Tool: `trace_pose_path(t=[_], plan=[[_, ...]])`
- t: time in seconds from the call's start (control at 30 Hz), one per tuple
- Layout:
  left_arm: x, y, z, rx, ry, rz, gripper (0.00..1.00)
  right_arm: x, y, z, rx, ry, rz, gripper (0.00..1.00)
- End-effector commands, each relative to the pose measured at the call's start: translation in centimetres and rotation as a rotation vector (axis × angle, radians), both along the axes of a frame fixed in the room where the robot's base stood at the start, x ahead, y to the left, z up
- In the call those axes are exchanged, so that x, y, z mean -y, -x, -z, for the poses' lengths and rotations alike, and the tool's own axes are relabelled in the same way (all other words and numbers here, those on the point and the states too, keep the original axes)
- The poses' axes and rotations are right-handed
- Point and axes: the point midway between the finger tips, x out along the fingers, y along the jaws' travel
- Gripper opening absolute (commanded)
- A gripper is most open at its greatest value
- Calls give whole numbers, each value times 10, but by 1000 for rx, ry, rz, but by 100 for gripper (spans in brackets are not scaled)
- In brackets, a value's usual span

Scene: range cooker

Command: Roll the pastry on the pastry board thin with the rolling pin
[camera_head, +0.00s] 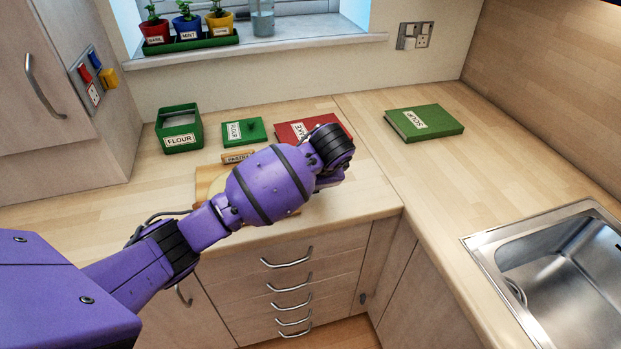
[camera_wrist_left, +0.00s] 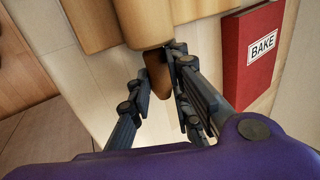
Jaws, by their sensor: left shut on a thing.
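The rolling pin (camera_wrist_left: 147,28) shows at the top of the left wrist view as a wooden cylinder with a darker handle (camera_wrist_left: 158,76). My left gripper (camera_wrist_left: 162,78) is shut on that handle, one finger on each side. In the head view my purple left arm hides the gripper and the pin. The pastry board (camera_head: 204,176) shows only in part at the arm's left, with a pale yellow patch of pastry (camera_head: 217,186) on it. How thin the pastry is cannot be told. My right gripper is not in view.
Behind the board stand a wooden piece labelled PASTRY (camera_head: 238,157), a green flour tin (camera_head: 179,129), its green lid (camera_head: 243,131) and a red BAKE book (camera_head: 300,130). A green book (camera_head: 424,122) and the sink (camera_head: 565,275) are on the right. The right worktop between them is clear.

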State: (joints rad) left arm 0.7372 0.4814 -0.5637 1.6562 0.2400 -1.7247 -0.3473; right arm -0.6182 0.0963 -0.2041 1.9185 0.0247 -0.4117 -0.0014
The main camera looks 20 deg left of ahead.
Motion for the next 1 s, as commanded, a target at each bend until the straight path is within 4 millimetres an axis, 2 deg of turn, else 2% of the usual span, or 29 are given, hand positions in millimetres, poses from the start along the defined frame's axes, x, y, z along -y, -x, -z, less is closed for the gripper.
trace_pose_path(t=[1.0], plan=[[-36,-55,1,-5,-3,-2,0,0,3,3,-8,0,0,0]])
